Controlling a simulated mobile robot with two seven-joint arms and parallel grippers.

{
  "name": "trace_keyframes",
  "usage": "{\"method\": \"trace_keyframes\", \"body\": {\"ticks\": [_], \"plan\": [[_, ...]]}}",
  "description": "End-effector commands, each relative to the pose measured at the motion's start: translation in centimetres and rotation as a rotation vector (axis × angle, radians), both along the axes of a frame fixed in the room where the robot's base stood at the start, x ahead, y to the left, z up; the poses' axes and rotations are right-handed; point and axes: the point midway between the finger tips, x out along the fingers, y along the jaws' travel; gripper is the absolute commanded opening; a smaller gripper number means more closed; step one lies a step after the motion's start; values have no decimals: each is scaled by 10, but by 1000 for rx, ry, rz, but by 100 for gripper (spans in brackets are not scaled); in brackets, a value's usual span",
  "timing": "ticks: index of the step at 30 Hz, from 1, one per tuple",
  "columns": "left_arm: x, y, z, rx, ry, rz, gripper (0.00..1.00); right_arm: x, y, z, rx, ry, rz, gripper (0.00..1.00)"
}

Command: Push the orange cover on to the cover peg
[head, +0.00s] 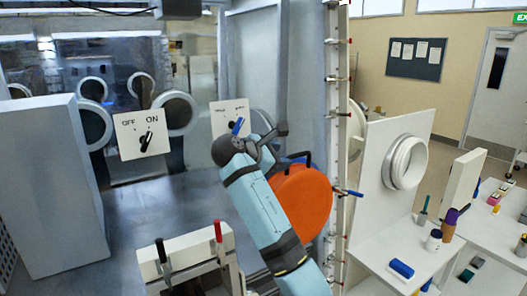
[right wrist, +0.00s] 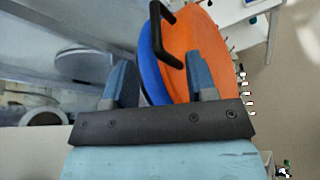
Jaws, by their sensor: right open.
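The orange cover (head: 312,198) is a round disc right of centre in the head view, partly hidden behind my right arm. In the right wrist view the orange cover (right wrist: 190,40) has a blue disc (right wrist: 151,62) beside it and a black handle (right wrist: 160,30). My right gripper (head: 255,138) is up and left of the cover in the head view. In the right wrist view its two blue-grey fingers (right wrist: 160,70) are apart, with the cover just beyond the right finger. Whether they touch is unclear. I cannot pick out the cover peg. My left gripper is not in view.
An OFF/ON switch panel (head: 141,134) and glove ports stand at the back left. A white post (head: 337,110) with several small pegs rises right of the cover. A white panel with a round port (head: 405,162) and a cluttered bench lie at right. A bracket with levers (head: 188,245) stands in front.

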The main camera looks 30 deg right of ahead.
Motion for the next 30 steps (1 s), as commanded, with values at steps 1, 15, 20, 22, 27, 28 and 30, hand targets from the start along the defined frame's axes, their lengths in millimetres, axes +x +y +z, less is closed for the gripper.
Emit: {"method": "trace_keyframes", "body": {"ticks": [1, 15, 20, 22, 27, 28, 30], "plan": [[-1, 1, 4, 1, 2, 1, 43, 2, -10, -2, -1, 3, -2, 52], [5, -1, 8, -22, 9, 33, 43, 15, -56, -21, 0, 0, 0, 52], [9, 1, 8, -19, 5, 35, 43, 15, -57, -22, 0, 0, 1, 52], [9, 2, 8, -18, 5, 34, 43, 15, -57, -22, 0, 0, 1, 52], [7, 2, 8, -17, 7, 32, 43, 15, -56, -21, 0, 0, 1, 20], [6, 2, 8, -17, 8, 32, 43, 15, -56, -21, 0, 0, 1, 13], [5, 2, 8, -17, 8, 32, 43, 15, -56, -21, 0, 0, 1, 0]]}}
